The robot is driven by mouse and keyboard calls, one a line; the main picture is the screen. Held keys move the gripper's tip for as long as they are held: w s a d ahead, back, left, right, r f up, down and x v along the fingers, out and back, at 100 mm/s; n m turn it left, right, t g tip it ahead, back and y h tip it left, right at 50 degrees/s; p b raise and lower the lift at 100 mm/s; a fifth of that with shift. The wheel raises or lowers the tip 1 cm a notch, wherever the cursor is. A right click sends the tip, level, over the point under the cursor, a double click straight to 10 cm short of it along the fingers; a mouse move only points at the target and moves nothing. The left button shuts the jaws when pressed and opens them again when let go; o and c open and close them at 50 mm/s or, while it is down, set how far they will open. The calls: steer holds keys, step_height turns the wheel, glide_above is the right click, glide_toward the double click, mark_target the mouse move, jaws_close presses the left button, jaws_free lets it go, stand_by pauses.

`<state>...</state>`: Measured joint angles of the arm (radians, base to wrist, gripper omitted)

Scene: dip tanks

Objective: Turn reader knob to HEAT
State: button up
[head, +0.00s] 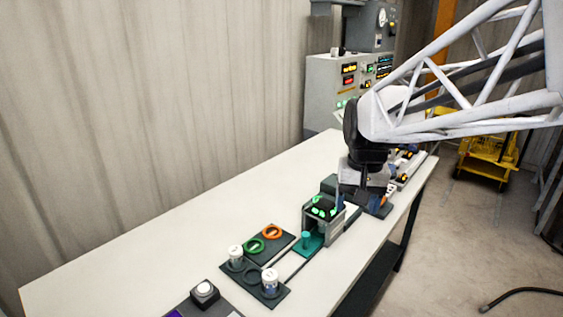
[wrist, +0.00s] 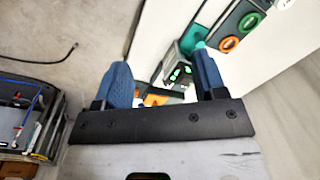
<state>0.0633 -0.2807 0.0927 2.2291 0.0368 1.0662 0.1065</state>
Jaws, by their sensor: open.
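The reader seems to be the small grey box (head: 323,212) with a black top and green lit marks, near the front edge of the bench. It also shows between my fingers in the wrist view (wrist: 179,76). I cannot make out its knob or where it points. My gripper (head: 362,203) is just right of the box in the head view, pointing down. In the wrist view my gripper (wrist: 162,61) has its two blue fingers wide apart, with nothing held between them. The fingers hide part of the area behind the box.
Green (head: 253,245) and orange (head: 272,231) rings lie on a dark plate. White-topped jars (head: 270,282) and a push button (head: 204,291) are nearer. A control cabinet (head: 335,85) stands beyond the bench. The bench's left side is clear.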

steer(key=w+d+f+m+g, duration=0.1)
steer(key=w+d+f, duration=0.15)
steer(key=w, duration=0.75)
steer(key=w+d+f+m+g, duration=0.1)
steer(key=w+d+f, duration=0.15)
steer(key=w, duration=0.75)
steer(key=w+d+f+m+g+y, duration=0.1)
steer(key=w+d+f, duration=0.1)
steer(key=w+f, duration=0.4)
steer(key=w+d+f+g, duration=0.1)
steer(key=w+d+f, duration=0.2)
steer(key=w+f, duration=0.3)
steer(key=w, duration=0.4)
steer(key=shift+f+m+y, duration=0.4)
steer(key=shift+f, duration=0.15)
steer(key=shift+x, duration=3.75)
steer(key=shift+s, duration=0.1)
steer(key=c, duration=0.9)
